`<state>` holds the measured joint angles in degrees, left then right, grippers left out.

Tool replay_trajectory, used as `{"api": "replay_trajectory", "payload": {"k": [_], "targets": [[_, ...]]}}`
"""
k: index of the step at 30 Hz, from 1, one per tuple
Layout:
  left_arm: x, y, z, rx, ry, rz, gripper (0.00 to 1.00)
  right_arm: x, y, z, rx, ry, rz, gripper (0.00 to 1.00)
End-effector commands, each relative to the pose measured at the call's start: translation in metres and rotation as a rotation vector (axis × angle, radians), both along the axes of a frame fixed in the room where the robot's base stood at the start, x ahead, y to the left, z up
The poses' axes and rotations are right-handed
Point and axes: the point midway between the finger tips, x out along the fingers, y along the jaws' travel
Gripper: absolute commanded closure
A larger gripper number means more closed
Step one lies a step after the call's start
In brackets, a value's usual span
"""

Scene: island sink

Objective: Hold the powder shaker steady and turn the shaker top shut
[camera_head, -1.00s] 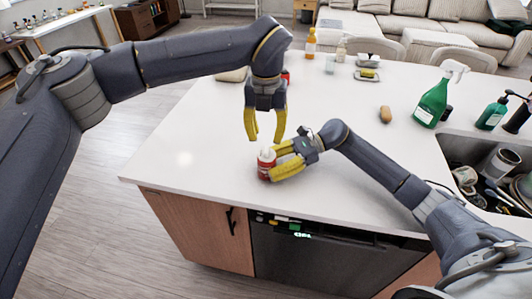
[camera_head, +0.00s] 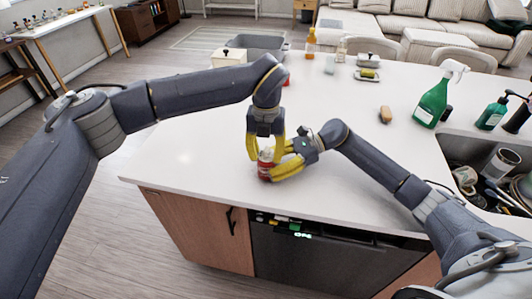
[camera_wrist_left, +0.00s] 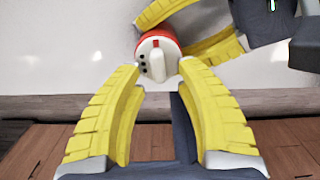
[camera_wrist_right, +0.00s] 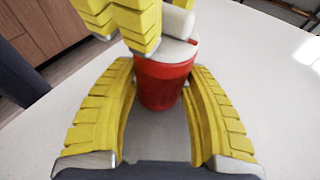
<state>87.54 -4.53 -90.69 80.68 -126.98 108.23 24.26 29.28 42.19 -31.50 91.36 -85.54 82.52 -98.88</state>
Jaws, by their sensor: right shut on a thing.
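The powder shaker (camera_head: 264,172) stands upright on the white island counter near its front edge; its body is red. My right gripper (camera_head: 275,170) is shut on the red body (camera_wrist_right: 163,82) from the right side. The white shaker top (camera_wrist_left: 157,60), with a raised ridge and dark dots, shows in the left wrist view. My left gripper (camera_head: 266,149) points down from above, its yellow fingers apart around the level of the top. In the left wrist view its fingertips (camera_wrist_left: 160,75) lie on either side of the top's lower part, with gaps. Contact is not clear.
A green spray bottle (camera_head: 433,103) and a green pump bottle (camera_head: 492,113) stand at right by the sink (camera_head: 470,152), which holds several items. A brown oval item (camera_head: 385,115) lies on the counter. The counter left of the shaker is clear.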

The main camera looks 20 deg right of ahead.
Motion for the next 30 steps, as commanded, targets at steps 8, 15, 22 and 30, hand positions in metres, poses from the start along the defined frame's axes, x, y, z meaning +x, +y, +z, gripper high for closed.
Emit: {"api": "replay_trajectory", "payload": {"k": [8, 15, 22, 30], "targets": [[0.0000, -0.0001, 0.0003, 0.000, 0.000, 0.000, 0.93, -0.0001, 0.0001, -0.0004, -0.001, 0.001, 0.000, 0.67], [0.0000, -0.0001, 0.0003, 0.000, 0.000, 0.000, 1.00, -0.0001, 0.0001, -0.0004, 0.000, 0.000, 0.000, 0.67], [0.0000, 0.0001, 0.0001, 0.000, 0.000, -0.010, 1.00, -0.0002, 0.0001, -0.0003, 0.000, 0.000, 0.000, 0.67], [0.0013, 0.0020, 0.0004, 0.003, -0.001, -0.125, 1.00, -0.0002, 0.0002, -0.0003, 0.000, 0.000, 0.000, 0.67]]}}
